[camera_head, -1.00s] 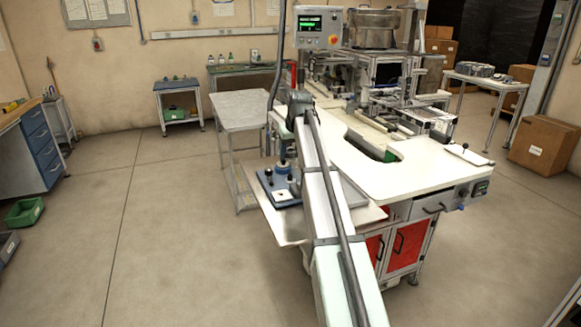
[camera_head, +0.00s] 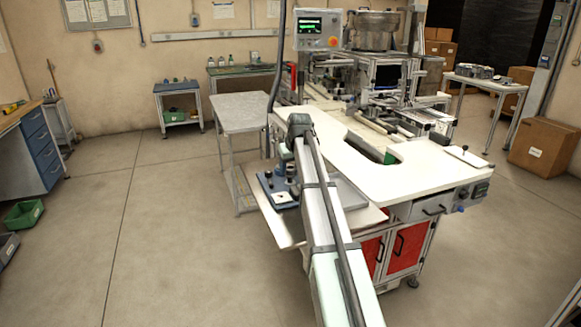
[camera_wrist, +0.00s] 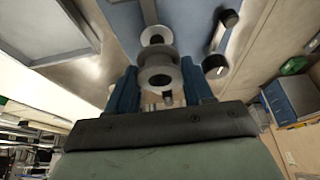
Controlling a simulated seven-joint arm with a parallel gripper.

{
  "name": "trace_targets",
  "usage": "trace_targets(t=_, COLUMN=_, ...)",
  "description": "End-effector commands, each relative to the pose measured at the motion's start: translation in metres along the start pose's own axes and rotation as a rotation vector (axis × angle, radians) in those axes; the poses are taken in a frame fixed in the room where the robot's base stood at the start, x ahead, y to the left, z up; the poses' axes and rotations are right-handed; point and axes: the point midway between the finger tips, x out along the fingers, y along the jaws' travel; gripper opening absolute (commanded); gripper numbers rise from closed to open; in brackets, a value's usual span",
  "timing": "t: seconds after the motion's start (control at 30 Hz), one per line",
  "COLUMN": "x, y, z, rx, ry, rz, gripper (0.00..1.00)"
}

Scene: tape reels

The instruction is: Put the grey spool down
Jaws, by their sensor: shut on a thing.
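The grey spool (camera_wrist: 158,53) is between the blue fingers of my gripper (camera_wrist: 160,84) in the wrist view. My gripper is shut on it. Its round flange and dark centre hole face the camera. A blue plate (camera_wrist: 191,22) with a pale upright post (camera_wrist: 149,10) lies beyond the spool. I cannot tell whether the spool touches the post or the plate. In the head view the blue plate (camera_head: 268,183) is on the low side shelf, and my gripper is beside or above it, largely hidden by my arm.
Black-topped pegs (camera_wrist: 215,64) stand close beside the spool on the right in the wrist view. A flat grey panel (camera_head: 345,194) lies on the shelf right of the plate. The white machine worktop (camera_head: 420,180) rises just behind. Open floor lies left.

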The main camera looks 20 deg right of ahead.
Motion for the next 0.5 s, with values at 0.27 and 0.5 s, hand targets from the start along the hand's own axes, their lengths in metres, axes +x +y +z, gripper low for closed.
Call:
trace_targets(t=0.27, x=0.0061, y=-0.0001, z=0.0027, rx=0.0, ry=0.0, rz=0.0, gripper=0.23)
trace_targets(t=0.5, x=0.0072, y=0.0, z=0.003, rx=0.0, ry=0.001, rz=0.0, gripper=0.59)
